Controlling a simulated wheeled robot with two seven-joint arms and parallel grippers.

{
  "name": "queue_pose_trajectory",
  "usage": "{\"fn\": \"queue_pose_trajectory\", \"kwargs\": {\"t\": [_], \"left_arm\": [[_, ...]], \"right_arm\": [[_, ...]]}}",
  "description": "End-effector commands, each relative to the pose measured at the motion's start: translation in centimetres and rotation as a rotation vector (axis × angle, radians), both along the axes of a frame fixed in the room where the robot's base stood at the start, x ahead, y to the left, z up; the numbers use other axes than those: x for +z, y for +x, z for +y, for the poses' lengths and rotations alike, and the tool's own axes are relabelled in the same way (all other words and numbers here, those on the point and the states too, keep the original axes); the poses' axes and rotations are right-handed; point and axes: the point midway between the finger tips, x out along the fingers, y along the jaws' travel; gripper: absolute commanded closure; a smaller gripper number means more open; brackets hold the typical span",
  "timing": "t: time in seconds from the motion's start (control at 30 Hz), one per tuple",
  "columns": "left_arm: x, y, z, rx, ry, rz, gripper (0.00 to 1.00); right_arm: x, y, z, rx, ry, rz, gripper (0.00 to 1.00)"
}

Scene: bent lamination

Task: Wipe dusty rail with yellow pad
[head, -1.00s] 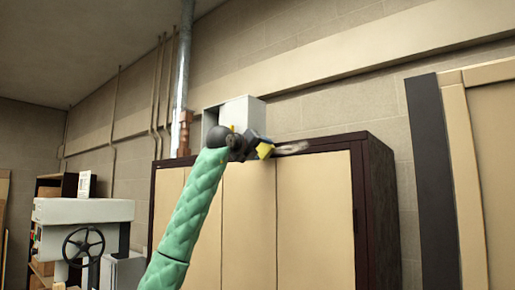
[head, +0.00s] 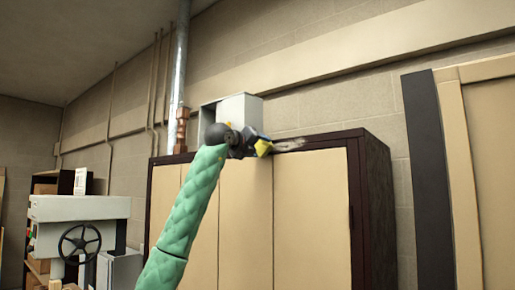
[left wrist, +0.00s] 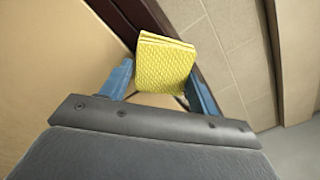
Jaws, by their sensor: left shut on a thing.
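A yellow textured pad (head: 263,148) is held at the top front edge of a tall cabinet. My left gripper (head: 257,146) is shut on the pad. In the left wrist view, the pad (left wrist: 165,62) sits between two blue fingers and extends beyond them. The dark top rail (head: 325,141) of the cabinet carries a pale grey dust patch (head: 289,145) just right of the pad. The pad is at or very near the rail; I cannot tell whether it touches. The dust behind the pad and gripper is hidden. My right gripper is not in view.
The beige cabinet doors (head: 312,220) stand below the rail. A grey box (head: 238,108) is behind the gripper, above the cabinet. A metal pipe (head: 180,70) runs up the wall at left. A white machine with a handwheel (head: 80,243) stands lower left.

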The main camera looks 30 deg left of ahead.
Motion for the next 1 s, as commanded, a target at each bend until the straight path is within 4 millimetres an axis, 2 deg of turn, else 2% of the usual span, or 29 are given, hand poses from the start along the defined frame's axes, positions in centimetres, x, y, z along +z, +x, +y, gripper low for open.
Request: {"fn": "queue_pose_trajectory", "kwargs": {"t": [0.77, 1.0], "left_arm": [[0.0, 1.1, -0.2, -0.001, 0.0, -0.001, 0.57], [-0.1, 1.0, -1.2, -0.001, 0.0, 0.0, 0.57]], "right_arm": [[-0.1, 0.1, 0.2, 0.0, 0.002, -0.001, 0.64], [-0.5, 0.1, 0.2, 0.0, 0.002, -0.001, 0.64]]}}
